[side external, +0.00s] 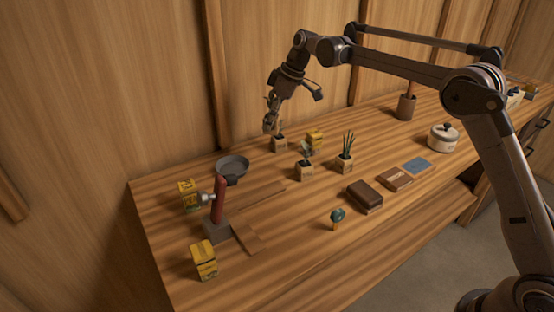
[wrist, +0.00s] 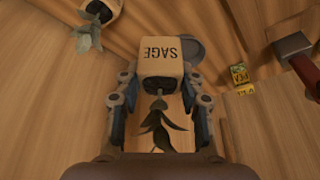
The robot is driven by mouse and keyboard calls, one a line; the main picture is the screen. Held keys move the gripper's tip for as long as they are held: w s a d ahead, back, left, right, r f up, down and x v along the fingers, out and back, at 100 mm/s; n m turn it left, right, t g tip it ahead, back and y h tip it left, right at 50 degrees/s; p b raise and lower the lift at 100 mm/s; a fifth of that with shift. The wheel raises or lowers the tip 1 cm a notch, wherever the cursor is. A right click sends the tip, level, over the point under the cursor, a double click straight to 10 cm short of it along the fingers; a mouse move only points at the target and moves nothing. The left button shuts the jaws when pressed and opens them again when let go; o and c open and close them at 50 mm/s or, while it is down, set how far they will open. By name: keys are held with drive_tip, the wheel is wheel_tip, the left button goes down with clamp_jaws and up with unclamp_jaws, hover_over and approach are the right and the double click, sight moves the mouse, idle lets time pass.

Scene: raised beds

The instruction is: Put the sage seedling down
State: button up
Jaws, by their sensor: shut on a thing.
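The sage seedling (wrist: 162,56) is a tan pot lettered SAGE, with dark green leaves pointing back toward my palm in the wrist view. My gripper (wrist: 161,82) is shut on it, with a finger on each side of the pot. In the side view my gripper (side external: 270,124) points down near the back wall. The held pot is hard to make out there, and I cannot tell its exact height above the wooden table (side external: 290,225).
A grey pan (side external: 232,168) and red-handled hammer (side external: 219,200) are left. Bare table lies between.

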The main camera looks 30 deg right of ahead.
drive_tip(key=shift+w+a+f, duration=0.15)
drive_tip(key=shift+w+a, duration=0.1)
drive_tip(key=shift+a, duration=0.1)
drive_tip(key=w+a+f, duration=0.1)
drive_tip(key=a+f, duration=0.1)
drive_tip(key=a, duration=0.1)
drive_tip(key=w+a+f, duration=0.1)
drive_tip(key=a+f, duration=0.1)
drive_tip(key=a, duration=0.2)
drive_tip(key=w+a+f, duration=0.1)
drive_tip(key=a+f, duration=0.1)
drive_tip(key=a, duration=0.1)
drive_tip(key=shift+w+a+f, duration=0.2)
drive_tip(key=shift+a+f, duration=0.15)
drive_tip(key=shift+f, duration=2)
drive_tip(key=shift+f, duration=0.15)
drive_tip(key=o, duration=1.2)
drive_tip(key=shift+c, duration=0.2)
